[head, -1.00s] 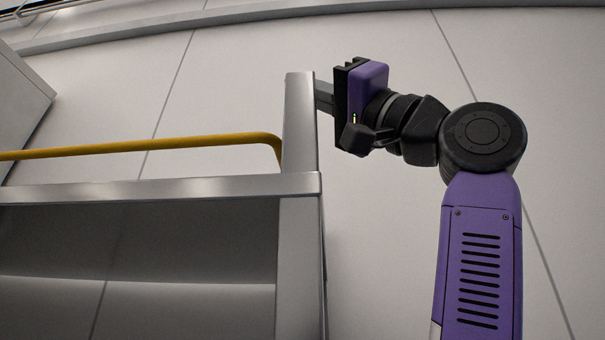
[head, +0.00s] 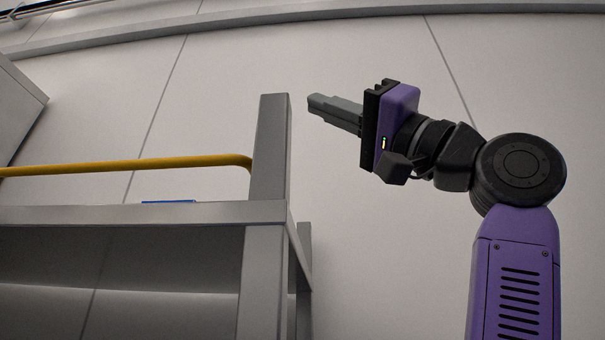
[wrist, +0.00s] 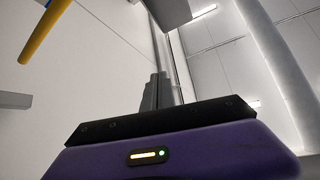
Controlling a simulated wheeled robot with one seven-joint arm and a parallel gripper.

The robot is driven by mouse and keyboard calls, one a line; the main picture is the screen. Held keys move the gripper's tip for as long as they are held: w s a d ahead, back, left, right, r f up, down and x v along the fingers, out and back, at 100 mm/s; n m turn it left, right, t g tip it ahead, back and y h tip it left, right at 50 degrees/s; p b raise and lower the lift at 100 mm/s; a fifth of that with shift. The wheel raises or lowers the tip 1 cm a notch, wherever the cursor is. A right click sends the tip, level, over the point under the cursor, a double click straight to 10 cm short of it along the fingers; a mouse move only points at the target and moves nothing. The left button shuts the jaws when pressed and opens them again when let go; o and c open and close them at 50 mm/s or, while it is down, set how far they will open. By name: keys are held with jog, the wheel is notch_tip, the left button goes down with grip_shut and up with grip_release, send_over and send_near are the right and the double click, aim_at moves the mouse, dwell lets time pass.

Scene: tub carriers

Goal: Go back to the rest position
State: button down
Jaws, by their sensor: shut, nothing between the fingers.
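My gripper (head: 322,104) is on the right in the head view, with its grey fingers pointing left. The fingers are together and hold nothing. They are just right of the top of a grey metal post and look clear of it. In the wrist view my gripper (wrist: 160,88) shows its closed fingers pointing up from the purple body.
A grey metal rack (head: 200,213) with a yellow rail (head: 130,166) stands at the left. A thin blue item (head: 168,201) shows at its top edge. In the wrist view, the yellow rail (wrist: 42,32) is at upper left. Open room lies right of the rack.

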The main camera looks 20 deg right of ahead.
jog(key=d+f, duration=0.2)
jog(key=shift+s+d+f, duration=0.15)
jog(key=shift+d+f, duration=0.15)
